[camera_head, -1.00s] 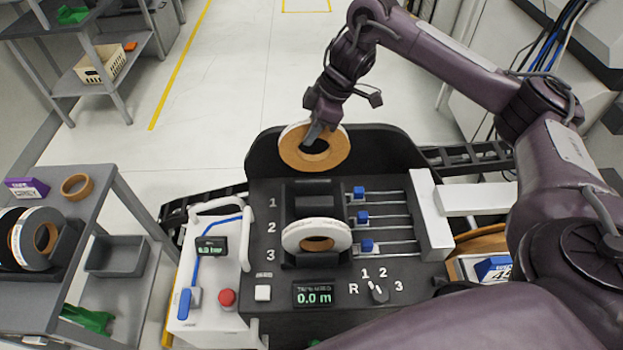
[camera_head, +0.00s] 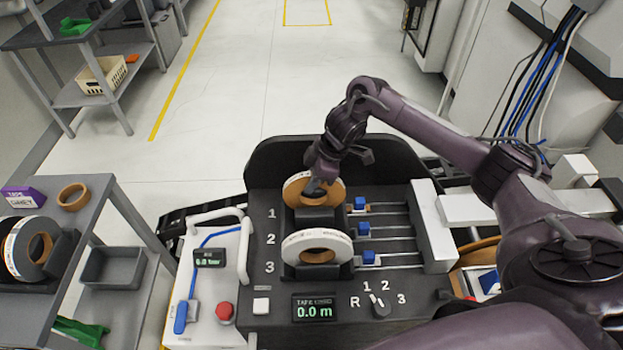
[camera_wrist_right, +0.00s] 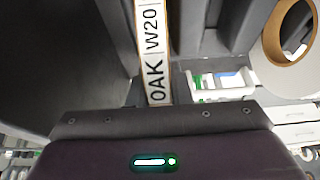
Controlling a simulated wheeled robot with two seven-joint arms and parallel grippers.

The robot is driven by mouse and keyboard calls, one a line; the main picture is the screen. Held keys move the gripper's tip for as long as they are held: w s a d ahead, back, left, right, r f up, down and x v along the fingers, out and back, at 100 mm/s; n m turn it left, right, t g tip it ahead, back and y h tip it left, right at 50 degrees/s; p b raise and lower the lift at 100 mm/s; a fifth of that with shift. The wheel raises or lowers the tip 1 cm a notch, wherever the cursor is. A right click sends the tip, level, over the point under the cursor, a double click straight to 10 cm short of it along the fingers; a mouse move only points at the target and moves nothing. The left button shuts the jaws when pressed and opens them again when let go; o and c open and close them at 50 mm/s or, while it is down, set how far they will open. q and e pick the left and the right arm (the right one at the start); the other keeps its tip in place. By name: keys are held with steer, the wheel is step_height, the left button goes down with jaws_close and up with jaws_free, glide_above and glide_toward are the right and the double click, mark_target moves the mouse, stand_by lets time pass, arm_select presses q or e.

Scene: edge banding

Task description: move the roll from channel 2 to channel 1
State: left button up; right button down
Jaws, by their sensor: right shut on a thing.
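My right gripper (camera_head: 317,187) is shut on a roll (camera_head: 299,189) with a wood-brown face and a pale rim. It holds the roll upright at the back of the black machine, level with the channel number 1. I cannot tell whether the roll touches the channel floor. In the right wrist view the roll's edge (camera_wrist_right: 154,50) reads "OAK W20". A white roll (camera_head: 297,242) with a brown core stands in front, beside numbers 2 and 3. A dark channel part (camera_head: 317,217) shows between the two rolls. My left gripper is not in view.
Blue sliders (camera_head: 363,229) on rods lie right of the channels. A display (camera_head: 315,312) reads 0.0 m, with a selector knob (camera_head: 381,307) beside it. A red button (camera_head: 225,311) is at the left. A grey side table (camera_head: 95,200) holds more rolls.

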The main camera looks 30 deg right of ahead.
steer(key=shift+f, duration=0.3)
steer(key=c, duration=1.3)
jaws_free()
steer(key=shift+r, duration=0.55)
steer(key=v, duration=0.5)
steer(key=shift+b, duration=0.3)
steer(key=p+v, duration=0.1)
steer(key=v, duration=0.5)
steer(key=shift+s+d+r, duration=0.1)
steer(key=shift+d+r, duration=0.1)
steer(key=shift+r, duration=0.1)
